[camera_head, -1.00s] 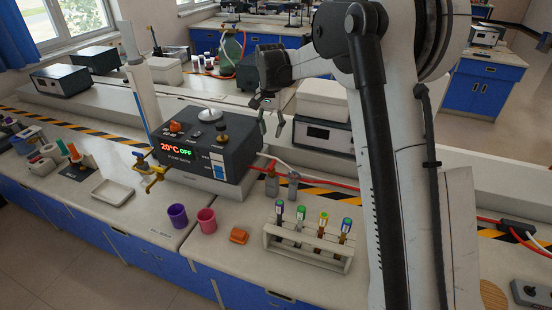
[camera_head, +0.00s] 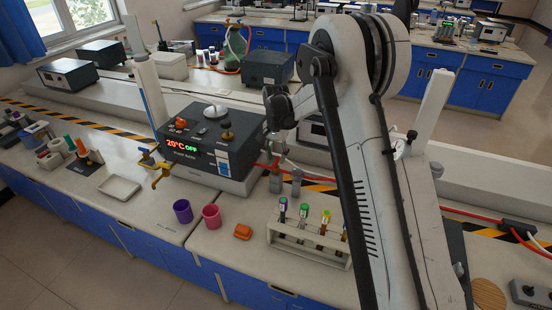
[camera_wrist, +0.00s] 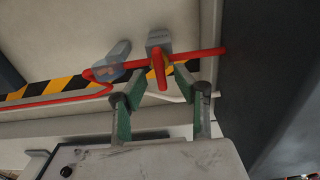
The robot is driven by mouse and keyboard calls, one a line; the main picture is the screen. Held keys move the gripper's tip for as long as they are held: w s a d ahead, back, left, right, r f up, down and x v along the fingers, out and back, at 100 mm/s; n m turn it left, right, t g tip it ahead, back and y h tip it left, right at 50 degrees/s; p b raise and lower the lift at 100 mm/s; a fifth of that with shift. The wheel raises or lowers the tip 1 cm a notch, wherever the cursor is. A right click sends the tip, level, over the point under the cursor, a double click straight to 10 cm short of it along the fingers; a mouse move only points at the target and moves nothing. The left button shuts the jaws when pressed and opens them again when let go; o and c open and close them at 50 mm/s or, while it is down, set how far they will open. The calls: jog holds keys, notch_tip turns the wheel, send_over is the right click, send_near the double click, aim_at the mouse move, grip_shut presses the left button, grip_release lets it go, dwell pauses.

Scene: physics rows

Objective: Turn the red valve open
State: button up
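In the wrist view, a red bar with a short orange-red stub (camera_wrist: 159,70) crosses in front of grey fittings (camera_wrist: 160,40); it looks like the red valve, but I cannot tell it surely from the red hose. My gripper (camera_wrist: 172,82) is open, its green fingers apart on either side of the stub. No grip on anything shows. In the head view my gripper (camera_head: 277,146) points down above two small grey fittings (camera_head: 275,180) beside the control box (camera_head: 205,150). The valve's handle is not clear there, and my arm hides part of the area.
The test tube rack (camera_head: 308,240) stands in front of the fittings. A yellow tap (camera_head: 158,170) is further left. A red hose (camera_head: 480,220) runs along the bench.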

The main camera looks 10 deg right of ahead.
jog(key=shift+f, duration=0.9)
grip_shut()
